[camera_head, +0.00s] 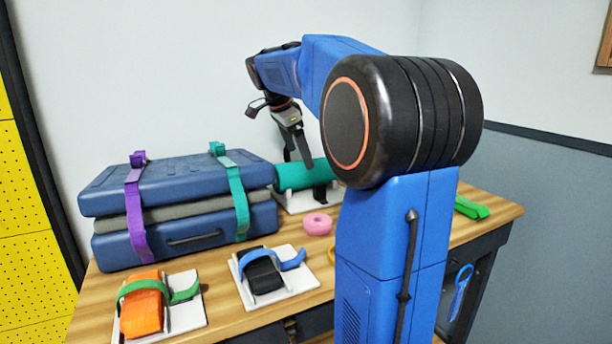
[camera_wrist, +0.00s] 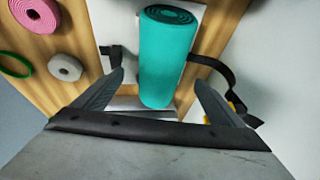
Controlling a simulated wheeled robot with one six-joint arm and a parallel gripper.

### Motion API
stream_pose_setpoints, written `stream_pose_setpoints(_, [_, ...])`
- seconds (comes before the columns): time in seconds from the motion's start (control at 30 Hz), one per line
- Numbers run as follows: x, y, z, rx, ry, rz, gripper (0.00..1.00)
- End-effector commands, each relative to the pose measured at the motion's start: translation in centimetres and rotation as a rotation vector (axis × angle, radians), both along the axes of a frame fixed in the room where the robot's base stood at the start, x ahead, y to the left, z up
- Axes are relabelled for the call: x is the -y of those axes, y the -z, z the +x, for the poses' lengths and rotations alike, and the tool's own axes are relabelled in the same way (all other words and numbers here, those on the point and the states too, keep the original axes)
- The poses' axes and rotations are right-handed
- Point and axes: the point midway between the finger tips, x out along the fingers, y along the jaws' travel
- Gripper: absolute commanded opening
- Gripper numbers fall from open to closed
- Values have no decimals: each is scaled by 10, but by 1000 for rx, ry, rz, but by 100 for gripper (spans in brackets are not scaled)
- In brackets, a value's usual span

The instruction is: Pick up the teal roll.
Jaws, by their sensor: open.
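The teal roll (camera_head: 303,174) lies on a white plate (camera_head: 293,203) at the back of the bench, beside the blue cases. In the wrist view the teal roll (camera_wrist: 164,60) stretches away from me, with its spiral end at the top. My gripper (camera_wrist: 160,84) is open, with one finger on each side of the roll's near end; I cannot tell whether they touch it. In the head view my gripper (camera_head: 298,158) points down at the roll, partly in front of it. A black strap (camera_wrist: 212,72) lies loose on both sides of the roll.
Stacked blue cases (camera_head: 185,206) with purple and green straps stand left of the roll. A pink roll (camera_head: 318,224) lies in front. An orange block (camera_head: 141,306) and a black block (camera_head: 262,273) sit on white plates near the front edge. My arm hides part of the bench.

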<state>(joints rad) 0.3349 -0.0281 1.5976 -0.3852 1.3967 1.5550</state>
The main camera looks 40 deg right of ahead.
Motion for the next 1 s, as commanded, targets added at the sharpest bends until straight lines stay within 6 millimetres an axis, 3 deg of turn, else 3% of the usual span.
stream_pose_setpoints(0.1, [8, 18, 0, -2, 2, 1, 91])
stream_pose_setpoints(0.47, [18, 42, 2, 0, 0, 0, 91])
stream_pose_setpoints(0.7, [30, 72, 5, -2, 1, 2, 91])
stream_pose_setpoints(1.0, [35, 82, 6, 1, 0, 0, 91])
